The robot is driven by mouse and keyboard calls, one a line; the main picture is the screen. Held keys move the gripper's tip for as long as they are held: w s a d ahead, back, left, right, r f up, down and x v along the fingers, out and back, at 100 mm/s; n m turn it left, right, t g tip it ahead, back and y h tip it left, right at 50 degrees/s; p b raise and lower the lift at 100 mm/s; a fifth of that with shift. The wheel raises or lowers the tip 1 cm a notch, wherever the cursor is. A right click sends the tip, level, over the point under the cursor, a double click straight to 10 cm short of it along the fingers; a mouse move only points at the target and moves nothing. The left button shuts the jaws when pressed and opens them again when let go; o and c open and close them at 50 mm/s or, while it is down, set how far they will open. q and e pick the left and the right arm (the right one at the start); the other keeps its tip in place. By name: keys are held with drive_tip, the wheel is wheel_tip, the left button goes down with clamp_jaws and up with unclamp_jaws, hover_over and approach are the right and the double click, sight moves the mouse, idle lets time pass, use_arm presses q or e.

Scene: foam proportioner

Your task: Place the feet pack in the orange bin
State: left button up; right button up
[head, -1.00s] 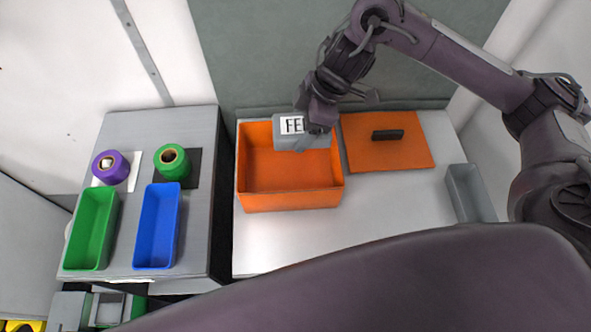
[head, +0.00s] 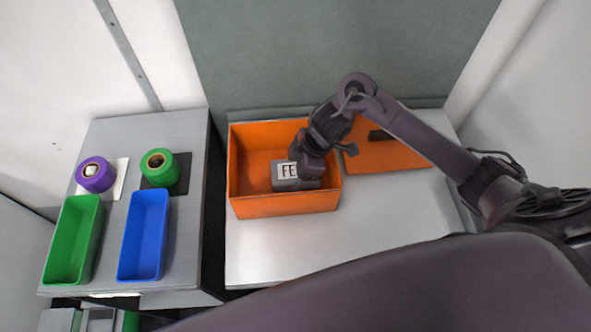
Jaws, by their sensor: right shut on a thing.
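The feet pack (head: 283,183) is a grey box with a white label on which "FE" shows. It is inside the orange bin (head: 285,207), in its right half. Whether it touches the bin floor I cannot tell. My right gripper (head: 308,172) is shut on the pack and reaches down over the bin from the right. The fingers and the pack's right part are partly hidden by the wrist. My left gripper is not in view.
An orange lid (head: 385,154) with a dark handle lies right of the bin, partly under my right arm. A green tray (head: 72,240), a blue tray (head: 144,235), a purple roll (head: 95,174) and a green roll (head: 160,168) stand on the left grey unit. The white surface before the bin is clear.

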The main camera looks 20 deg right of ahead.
drive_tip(key=shift+f, duration=0.15)
drive_tip(key=o, duration=1.1)
drive_tip(key=shift+r, duration=0.25)
drive_tip(key=shift+d+r, duration=0.2)
drive_tip(key=shift+r, duration=0.1)
drive_tip(key=p+v, duration=0.2)
drive_tip(key=v, duration=0.9)
drive_tip(key=shift+s+r, duration=0.1)
